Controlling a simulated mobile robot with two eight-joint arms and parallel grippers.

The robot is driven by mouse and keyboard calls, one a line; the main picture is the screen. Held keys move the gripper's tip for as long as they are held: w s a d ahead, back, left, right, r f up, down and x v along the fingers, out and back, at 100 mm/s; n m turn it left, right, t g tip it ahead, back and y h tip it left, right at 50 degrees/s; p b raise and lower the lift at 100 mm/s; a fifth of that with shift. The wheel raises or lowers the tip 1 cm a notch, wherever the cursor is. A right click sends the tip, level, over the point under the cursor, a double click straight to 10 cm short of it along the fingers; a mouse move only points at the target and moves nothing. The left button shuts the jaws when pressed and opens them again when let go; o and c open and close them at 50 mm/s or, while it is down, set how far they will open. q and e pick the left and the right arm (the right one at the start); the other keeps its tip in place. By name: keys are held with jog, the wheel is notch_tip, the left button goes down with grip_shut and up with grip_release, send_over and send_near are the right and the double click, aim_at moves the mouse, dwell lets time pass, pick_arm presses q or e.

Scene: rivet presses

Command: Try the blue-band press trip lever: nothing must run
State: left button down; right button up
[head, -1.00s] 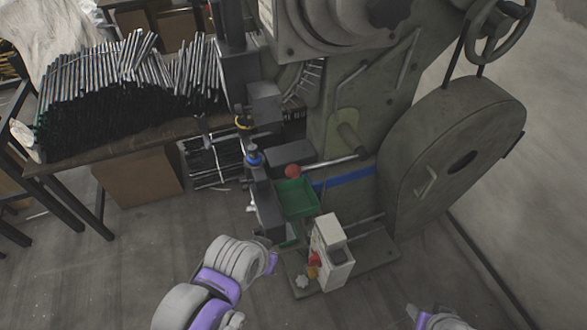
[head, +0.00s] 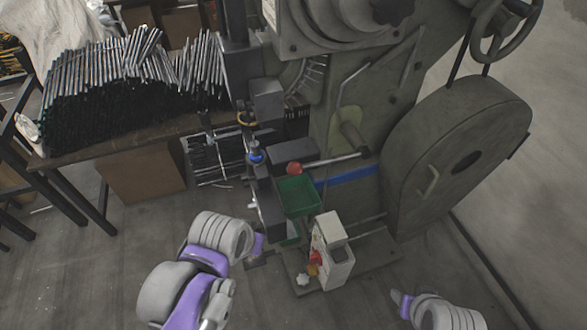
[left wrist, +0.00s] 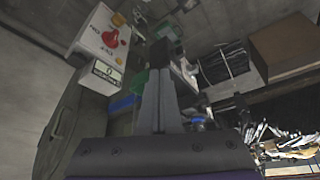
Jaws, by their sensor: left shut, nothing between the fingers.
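The blue-band press (head: 455,150) is grey-green with a blue stripe (head: 350,177) across its lower front; the stripe also shows in the left wrist view (left wrist: 122,104). Its trip lever looks to be the steel rod ending in a red ball (head: 294,168), lying roughly level above a green tray (head: 297,196). My left gripper (left wrist: 165,85) is shut and empty in the left wrist view. In the head view its arm ends low, left of the press foot, apart from the red ball; its fingers are unclear there. My right arm shows at lower right; its fingers cannot be made out.
A pale control box (head: 334,232) with a red knob stands before the press; the left wrist view shows its red switch (left wrist: 112,40). A table (head: 120,145) with many metal rods stands at left, a cardboard box (head: 140,183) below. Floor in front is clear.

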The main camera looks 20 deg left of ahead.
aim_at(295, 170)
pick_arm(q)
jog(key=w+d+r+n+g+b, duration=0.1)
jog(key=w+r, duration=0.3)
jog(key=w, duration=0.2)
jog(key=w+d+r+g+b, duration=0.1)
jog(key=w+d+r, duration=0.1)
jog(key=w+r, duration=0.3)
jog(key=w+d+r+n+g+b, duration=0.1)
jog(key=w+r, duration=0.4)
jog(key=w, duration=0.2)
jog(key=shift+d+r+n+g, duration=0.2)
jog(key=shift+r+n+g, duration=0.05)
jog(key=shift+n+g, duration=0.05)
jog(key=f+b, duration=0.6)
jog(key=f, duration=0.1)
jog(key=shift+w+a, duration=0.1)
jog(key=shift+w, duration=0.2)
jog(key=shift+f, duration=0.1)
jog(key=shift+f+b, duration=1.05)
jog(key=shift+f, duration=1.15)
jog(key=shift+s+r, duration=0.1)
